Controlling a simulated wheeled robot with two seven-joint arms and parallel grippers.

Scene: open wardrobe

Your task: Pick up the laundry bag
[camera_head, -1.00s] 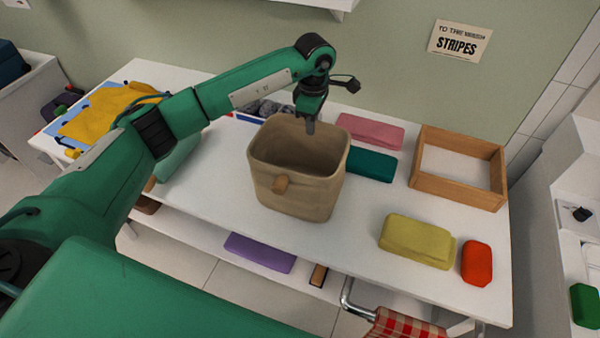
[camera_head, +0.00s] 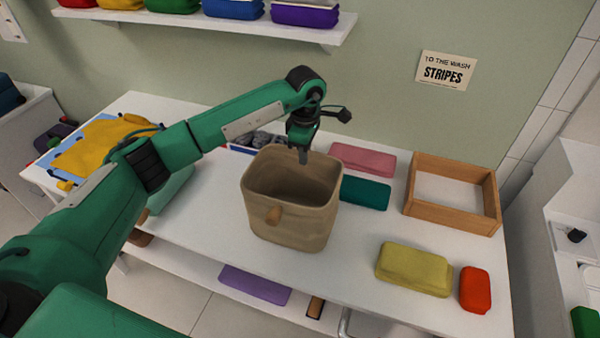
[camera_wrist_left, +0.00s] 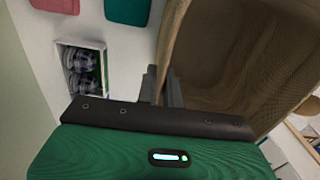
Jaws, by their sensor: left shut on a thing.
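The laundry bag (camera_head: 290,222) is a tan, open-topped fabric bin with a brown tab on its front. It stands upright at the middle of the white table and looks empty. My left gripper (camera_head: 303,156) reaches down at the bag's far rim. It is shut on that rim, with one finger inside the bag. In the left wrist view the fingers (camera_wrist_left: 162,90) pinch the wall of the bag (camera_wrist_left: 235,50). Whether the bag's base touches the table is hard to tell. My right gripper is not in view.
On the white table (camera_head: 205,205), a pink folded cloth (camera_head: 362,159), a teal one (camera_head: 365,192) and a wooden tray (camera_head: 452,227) lie right of the bag. A yellow cloth (camera_head: 413,268) and a red one (camera_head: 475,289) are at front right. A shelf (camera_head: 215,20) hangs above.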

